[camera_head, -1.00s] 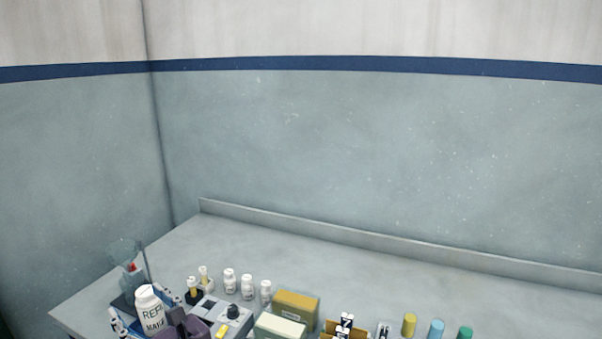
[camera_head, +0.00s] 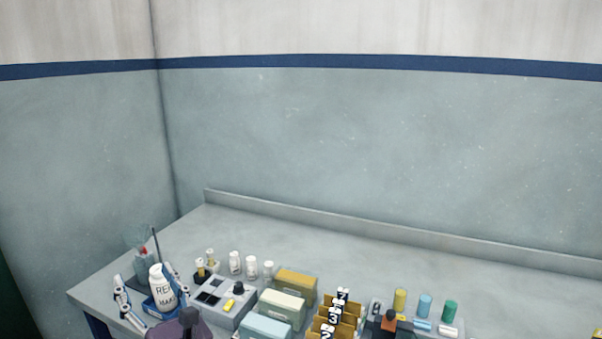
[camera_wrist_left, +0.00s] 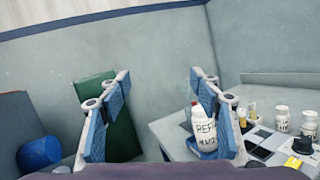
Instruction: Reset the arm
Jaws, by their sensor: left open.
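My left gripper (camera_head: 148,296) is at the lower left of the head view, its two fingers apart. In the left wrist view the left gripper (camera_wrist_left: 160,78) is open, with nothing between its fingers. A white bottle with black lettering (camera_head: 161,289) shows between the fingers in the head view. My right gripper is not in view.
The grey table (camera_head: 330,248) holds several small white bottles, a grey device (camera_head: 228,303), boxes (camera_head: 295,283), a numbered rack (camera_head: 335,318) and coloured cylinders (camera_head: 425,305). Its back strip is clear. A blue round object (camera_wrist_left: 40,152) and a green panel (camera_wrist_left: 118,125) show left in the wrist view.

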